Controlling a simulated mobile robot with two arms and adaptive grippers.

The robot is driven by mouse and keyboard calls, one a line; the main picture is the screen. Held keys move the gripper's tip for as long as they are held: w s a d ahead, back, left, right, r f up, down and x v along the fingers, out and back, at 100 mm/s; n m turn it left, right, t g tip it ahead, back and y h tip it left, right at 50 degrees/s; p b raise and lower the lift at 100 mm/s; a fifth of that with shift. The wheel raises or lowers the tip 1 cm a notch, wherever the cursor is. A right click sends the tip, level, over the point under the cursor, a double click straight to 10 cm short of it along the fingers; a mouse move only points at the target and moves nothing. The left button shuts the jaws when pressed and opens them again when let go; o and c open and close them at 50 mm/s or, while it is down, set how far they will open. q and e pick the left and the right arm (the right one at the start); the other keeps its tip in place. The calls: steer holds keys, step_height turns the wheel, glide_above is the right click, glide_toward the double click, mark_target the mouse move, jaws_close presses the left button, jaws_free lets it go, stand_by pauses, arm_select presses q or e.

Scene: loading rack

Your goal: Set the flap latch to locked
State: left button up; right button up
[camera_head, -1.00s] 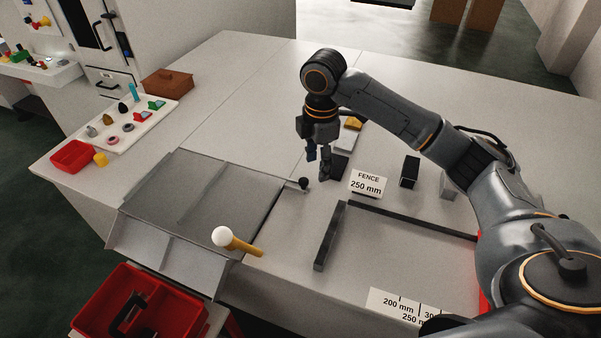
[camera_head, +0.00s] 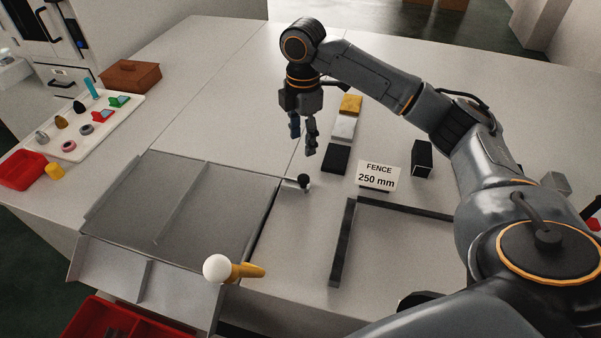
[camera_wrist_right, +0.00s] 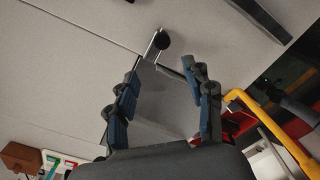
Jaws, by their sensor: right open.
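A grey metal flap plate (camera_head: 215,205) with raised ribs lies at the table's front left. A small black knob on a short rod (camera_head: 304,181) stands at its right corner. A yellow lever with a white ball (camera_head: 218,268) is at the plate's front right edge. I cannot tell which of the two is the latch or how it is set. My right gripper (camera_head: 303,142) is open and empty, fingers down, above and behind the black knob. In the right wrist view the knob (camera_wrist_right: 162,40) shows beyond the open fingertips (camera_wrist_right: 160,80), apart from them. My left gripper is out of view.
A dark fence bar (camera_head: 343,240) and a "FENCE 250 mm" sign (camera_head: 379,177) stand right of the plate. Black, white and yellow blocks (camera_head: 343,128) lie behind. A white tray of small parts (camera_head: 85,130) and red bins (camera_head: 22,170) are at left.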

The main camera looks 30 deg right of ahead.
mark_target(303, 177)
steer(key=f, duration=0.4)
steer(key=f+p, duration=0.1)
steer(key=f, duration=0.3)
steer(key=f+p, duration=0.1)
steer(key=f, duration=0.3)
steer(key=shift+s, duration=0.3)
jaws_close()
steer(key=shift+w, duration=0.1)
